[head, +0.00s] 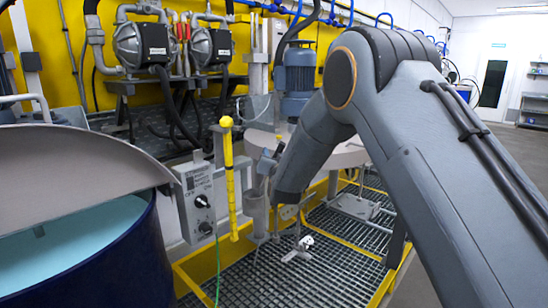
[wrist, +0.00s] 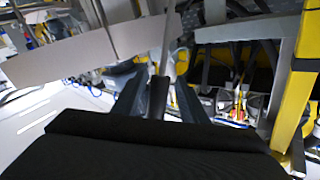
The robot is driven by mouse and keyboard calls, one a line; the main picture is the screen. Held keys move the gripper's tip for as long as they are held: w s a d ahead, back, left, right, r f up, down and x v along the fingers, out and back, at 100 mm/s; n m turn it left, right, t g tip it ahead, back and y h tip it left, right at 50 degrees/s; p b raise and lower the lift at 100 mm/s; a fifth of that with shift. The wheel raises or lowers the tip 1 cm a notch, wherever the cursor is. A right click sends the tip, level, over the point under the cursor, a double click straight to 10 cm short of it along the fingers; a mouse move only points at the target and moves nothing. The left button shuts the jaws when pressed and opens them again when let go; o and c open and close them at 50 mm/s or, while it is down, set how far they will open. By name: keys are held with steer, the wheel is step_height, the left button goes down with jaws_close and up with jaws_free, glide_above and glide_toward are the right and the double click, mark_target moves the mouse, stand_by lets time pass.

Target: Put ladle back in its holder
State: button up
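In the head view my arm reaches down to the middle, and its lower end hides most of my gripper. A grey upright tube (head: 257,215), which looks like the holder, stands just left of the arm's end, beside the yellow post. In the wrist view the two dark fingers of my gripper (wrist: 157,98) point away from the camera. A slim grey rod (wrist: 164,45) runs in line with the gap between them, with a dark piece at its near end. I cannot tell whether this is the ladle's handle or whether the fingers touch it. No ladle bowl is clearly visible.
An open blue drum (head: 90,255) with a tilted grey lid (head: 70,165) stands at the left. A grey control box (head: 197,200) and yellow post (head: 230,180) are close to the tube. Yellow-edged grating (head: 330,265) lies below. A blue motor (head: 296,80) stands behind.

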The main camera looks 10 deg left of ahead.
steer(key=b+v, duration=0.2)
steer(key=v, duration=0.5)
steer(key=s+d+f+g+h, duration=0.2)
steer(key=s+d+f+g, duration=0.3)
steer(key=d, duration=0.5)
steer(key=s+d+f+g+h, duration=0.25)
steer(key=s+d+f, duration=0.35)
steer(key=d, duration=0.5)
steer(key=s+d+f+g, duration=0.1)
steer(key=s+d+g, duration=0.2)
steer(key=s, duration=0.6)
steer(key=s+d+f+g+h, duration=0.1)
steer(key=s+d+f+g, duration=0.1)
steer(key=s+d, duration=0.5)
steer(key=s+d+f+g, duration=0.2)
steer(key=s+d+g, duration=0.2)
steer(key=s, duration=0.8)
steer(key=shift+s+d+f, duration=0.2)
steer(key=shift+d+f, duration=0.05)
steer(key=shift+d, duration=0.85)
steer(key=shift+h, duration=0.25)
